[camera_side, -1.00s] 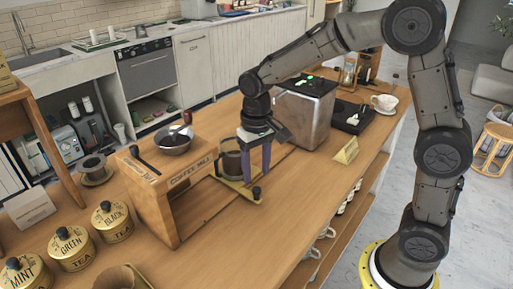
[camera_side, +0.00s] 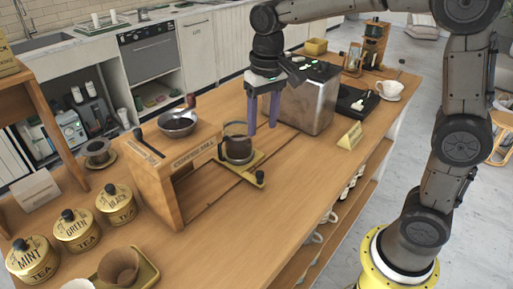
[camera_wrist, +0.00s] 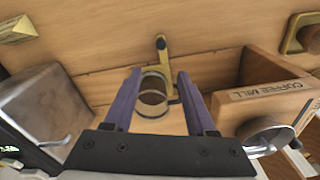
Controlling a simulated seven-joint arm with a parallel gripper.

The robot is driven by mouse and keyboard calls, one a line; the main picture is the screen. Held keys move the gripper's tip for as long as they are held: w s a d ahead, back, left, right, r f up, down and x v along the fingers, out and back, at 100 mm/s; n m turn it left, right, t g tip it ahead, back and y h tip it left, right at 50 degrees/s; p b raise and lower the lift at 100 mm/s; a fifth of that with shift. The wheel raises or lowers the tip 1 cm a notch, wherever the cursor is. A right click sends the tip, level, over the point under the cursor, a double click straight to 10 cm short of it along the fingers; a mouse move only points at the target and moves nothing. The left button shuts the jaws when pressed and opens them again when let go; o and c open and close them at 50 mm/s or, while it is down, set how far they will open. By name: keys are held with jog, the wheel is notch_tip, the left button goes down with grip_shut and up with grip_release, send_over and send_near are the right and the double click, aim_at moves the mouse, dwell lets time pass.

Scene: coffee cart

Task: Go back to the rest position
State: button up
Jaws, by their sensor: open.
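My gripper (camera_side: 262,128) hangs with its two purple fingers apart and empty, above the wooden counter. It is beside and above a glass cup with dark contents (camera_side: 238,147), between that cup and the metal box. The cup stands upright on a gold drawer-like tray (camera_side: 256,162) next to the wooden coffee mill (camera_side: 165,185). In the wrist view my gripper (camera_wrist: 158,75) shows with both fingers spread, and the cup (camera_wrist: 153,97) appears below, between them, not held.
A metal box (camera_side: 309,105) stands just behind my gripper. A bowl (camera_side: 178,123) sits on the mill. A yellow sign (camera_side: 350,135), a white cup (camera_side: 390,90) and several gold tea tins (camera_side: 75,230) are on the counter. The counter's right front is clear.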

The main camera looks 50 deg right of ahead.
jog(key=s+d+r+t, duration=0.1)
jog(key=s+r+t, duration=0.15)
jog(key=s, duration=0.45)
jog(key=s+d+r+t, duration=0.1)
jog(key=s+d+r, duration=0.15)
jog(key=s, duration=0.35)
jog(key=s+f+n+t, duration=0.1)
jog(key=s+f+n, duration=0.2)
jog(key=s+f, duration=0.2)
jog(key=s, duration=0.2)
jog(key=shift+s+a, duration=0.2)
jog(key=shift+s, duration=0.2)
jog(key=shift+t, duration=0.25)
